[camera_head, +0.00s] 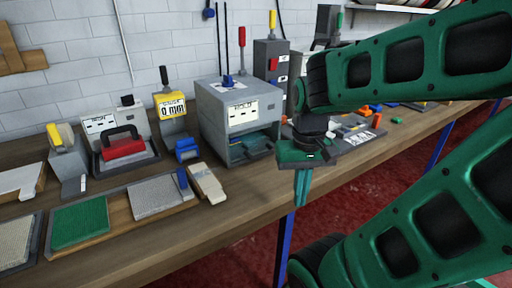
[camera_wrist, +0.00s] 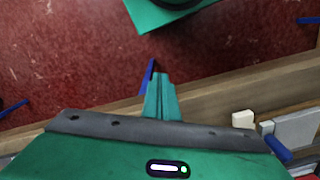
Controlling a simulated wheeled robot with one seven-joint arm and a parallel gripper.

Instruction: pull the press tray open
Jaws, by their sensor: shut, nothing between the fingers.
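The press is a grey box (camera_head: 212,128) on the workbench, with a white label plate on its front reading HOLD. Its tray (camera_head: 254,146) shows low in the front opening, with a blue-green piece in the slot above it. I cannot tell how far the tray stands out. My gripper (camera_head: 302,190) points down, to the right of the press and in front of it, near the bench's front edge. Its green fingers (camera_wrist: 160,98) are shut with nothing between them, apart from the tray. The press is not clearly seen in the wrist view.
Small coloured pieces lie behind my arm. Red floor (camera_head: 240,258) is open in front.

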